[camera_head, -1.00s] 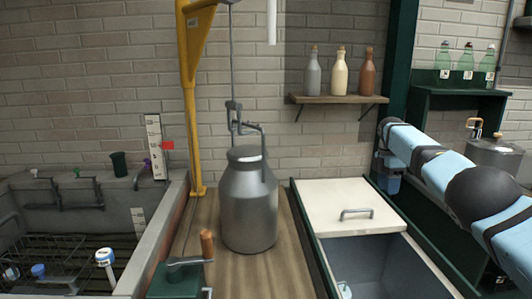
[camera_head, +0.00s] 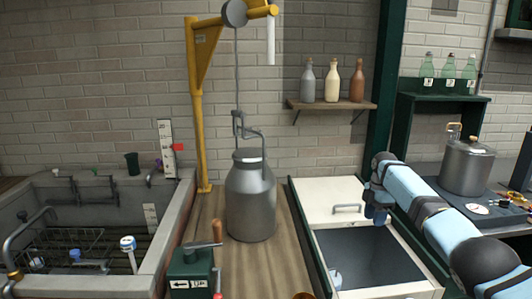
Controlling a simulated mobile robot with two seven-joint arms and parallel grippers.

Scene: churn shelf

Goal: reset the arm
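My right arm reaches in from the lower right. Its gripper (camera_head: 376,212) points away from me and hangs over the right edge of the open white chest, near the lid. The fingers are small and dark, and I cannot tell whether they are apart. I see nothing held in them. My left gripper and arm are not in view. A grey metal churn (camera_head: 251,200) stands upright on the wooden counter (camera_head: 212,228), left of my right arm and apart from it. A hook and cable from the yellow hoist (camera_head: 196,110) meet its handle.
The white chest (camera_head: 328,201) has an open bay below my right gripper. A steel pot (camera_head: 467,166) stands on the right counter. A green crank box (camera_head: 190,272) is at front. A stone sink (camera_head: 160,235) lies left. Bottles stand on the wall shelf (camera_head: 336,105).

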